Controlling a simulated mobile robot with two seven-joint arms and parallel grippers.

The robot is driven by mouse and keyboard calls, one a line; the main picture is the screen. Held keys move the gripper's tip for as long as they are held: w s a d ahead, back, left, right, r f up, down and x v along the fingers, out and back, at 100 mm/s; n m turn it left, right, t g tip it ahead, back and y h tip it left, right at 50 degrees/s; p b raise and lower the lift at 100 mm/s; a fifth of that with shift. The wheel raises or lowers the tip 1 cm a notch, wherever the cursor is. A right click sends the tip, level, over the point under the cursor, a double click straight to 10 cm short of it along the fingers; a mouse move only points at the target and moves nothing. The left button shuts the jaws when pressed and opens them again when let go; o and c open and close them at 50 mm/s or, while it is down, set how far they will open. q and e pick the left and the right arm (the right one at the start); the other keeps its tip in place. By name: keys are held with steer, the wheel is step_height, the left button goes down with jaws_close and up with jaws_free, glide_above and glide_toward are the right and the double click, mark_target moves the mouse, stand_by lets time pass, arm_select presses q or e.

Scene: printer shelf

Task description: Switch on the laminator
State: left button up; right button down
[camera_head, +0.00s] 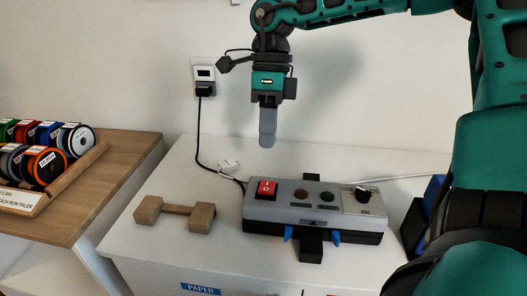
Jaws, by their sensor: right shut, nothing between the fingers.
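The laminator (300,212) is a grey and black box on the white cabinet top. A red rocker switch (267,188) sits at its left end, two small round lamps or buttons are in its middle, and a black knob (366,193) is at its right end. My right gripper (268,140) hangs above and behind the red switch, pointing down, clear of the laminator. Its fingers are shut and empty. My left gripper is not in view.
A wooden dumbbell-shaped block (176,213) lies left of the laminator. A black cable runs from the wall socket (204,75) towards the laminator, past a white plug (229,166). Coloured spools (46,165) stand on a wooden shelf at left. A blue and black object (429,210) stands at right.

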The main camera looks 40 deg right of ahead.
arm_select(q)
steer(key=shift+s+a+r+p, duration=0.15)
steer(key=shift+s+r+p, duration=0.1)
steer(key=shift+p, duration=0.15)
arm_select(e)
steer(key=s+v, duration=0.1)
steer(key=v, duration=0.5)
steer(key=shift+w, duration=0.45)
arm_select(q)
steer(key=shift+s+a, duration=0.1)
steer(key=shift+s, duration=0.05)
arm_select(e)
steer(key=shift+s+a, duration=0.1)
steer(key=shift+a, duration=0.05)
